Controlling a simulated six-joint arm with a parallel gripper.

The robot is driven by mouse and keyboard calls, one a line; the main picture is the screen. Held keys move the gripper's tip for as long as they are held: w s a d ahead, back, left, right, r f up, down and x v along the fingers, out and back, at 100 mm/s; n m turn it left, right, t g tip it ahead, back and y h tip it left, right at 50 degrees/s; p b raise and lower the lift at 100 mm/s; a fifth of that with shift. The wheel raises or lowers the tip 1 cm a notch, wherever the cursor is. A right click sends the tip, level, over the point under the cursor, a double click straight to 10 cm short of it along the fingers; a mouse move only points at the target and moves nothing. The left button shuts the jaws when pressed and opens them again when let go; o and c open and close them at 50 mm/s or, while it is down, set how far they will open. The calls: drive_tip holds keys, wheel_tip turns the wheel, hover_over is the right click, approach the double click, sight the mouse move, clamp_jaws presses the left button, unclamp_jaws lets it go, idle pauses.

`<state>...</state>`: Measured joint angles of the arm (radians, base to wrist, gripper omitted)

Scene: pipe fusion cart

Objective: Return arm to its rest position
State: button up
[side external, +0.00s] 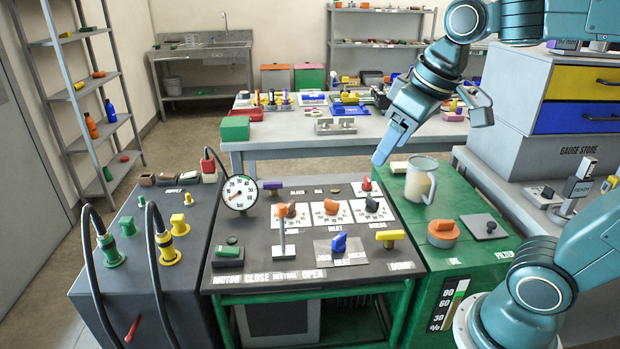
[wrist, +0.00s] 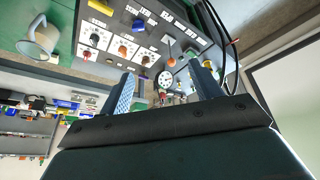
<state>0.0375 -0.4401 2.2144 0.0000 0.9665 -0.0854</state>
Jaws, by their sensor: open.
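My gripper (side external: 428,125) is open and empty in the side external view, held in the air above the back right of the control panel (side external: 305,270). One finger points down and left toward the panel's back right corner; the other is further right. In the wrist view, the two fingers of my gripper (wrist: 161,75) stand apart with nothing between them. Beyond them the panel shows tilted, with its knobs, labels and round gauge (wrist: 166,79). The rest position itself is not marked in either view.
A glass mug (side external: 421,180) stands on the green cabinet (side external: 440,285), below and near my gripper. A grey workbench (side external: 270,145) with small parts lies behind. The gauge store drawers (side external: 580,100) stand at right. Black hoses (side external: 153,250) arch over the left cabinet.

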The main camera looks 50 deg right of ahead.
drive_tip(key=s+a+f+t, duration=0.1)
drive_tip(key=s+f, duration=0.3)
drive_tip(key=s, duration=0.4)
drive_tip(key=shift+m, duration=0.3)
